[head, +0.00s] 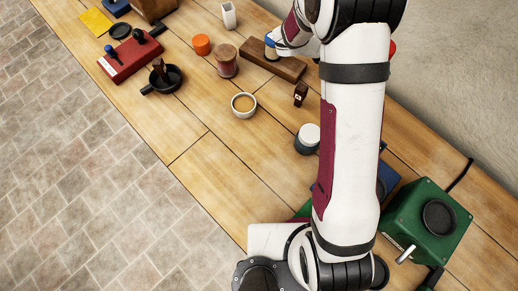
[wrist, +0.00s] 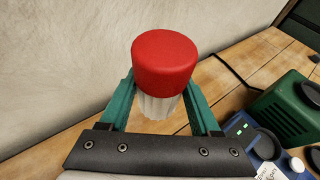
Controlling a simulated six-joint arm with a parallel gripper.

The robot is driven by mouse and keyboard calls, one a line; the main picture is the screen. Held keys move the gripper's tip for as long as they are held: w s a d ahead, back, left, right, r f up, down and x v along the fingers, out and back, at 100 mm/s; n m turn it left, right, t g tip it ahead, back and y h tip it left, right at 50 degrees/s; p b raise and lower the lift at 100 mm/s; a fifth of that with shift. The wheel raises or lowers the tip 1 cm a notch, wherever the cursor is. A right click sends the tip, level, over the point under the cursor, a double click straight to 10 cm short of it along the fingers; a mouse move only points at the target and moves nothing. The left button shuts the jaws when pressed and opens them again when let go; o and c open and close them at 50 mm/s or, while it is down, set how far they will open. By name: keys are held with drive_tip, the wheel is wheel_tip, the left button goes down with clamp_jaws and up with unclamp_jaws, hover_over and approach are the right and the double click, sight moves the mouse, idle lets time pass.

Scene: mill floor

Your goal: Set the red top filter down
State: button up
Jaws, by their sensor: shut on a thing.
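The red top filter has a rounded red cap (wrist: 165,62) and a pale ribbed body (wrist: 158,106). In the wrist view it sits between the two green fingers of my gripper (wrist: 161,92), which is shut on it. Its lower end is hidden, so I cannot tell whether it touches the wooden bench (wrist: 225,88). In the head view only a small red patch (head: 393,48), likely its cap, shows beside my arm near the wall. My fingers are hidden there.
A green machine (head: 425,222) stands at the bench's lower right. A wooden block (head: 285,67), a coffee cup (head: 243,104), a white-topped jar (head: 307,137) and a red box (head: 130,60) stand elsewhere. Bare bench shows around the cup. The wall (wrist: 70,60) is close behind the filter.

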drive_tip(key=s+a+n+t+y, duration=0.25)
drive_tip(key=a+n+t, duration=0.25)
drive_tip(key=a, duration=1.6)
drive_tip(key=s+a+n+t+y, duration=0.6)
drive_tip(key=s+a+n, duration=0.1)
drive_tip(key=s+a, duration=1)
drive_tip(key=shift+h, duration=0.25)
wheel_tip(320, 180, down, 16)
drive_tip(key=shift+d+r, duration=0.15)
drive_tip(key=o, duration=1.5)
drive_tip(key=shift+c, duration=0.2)
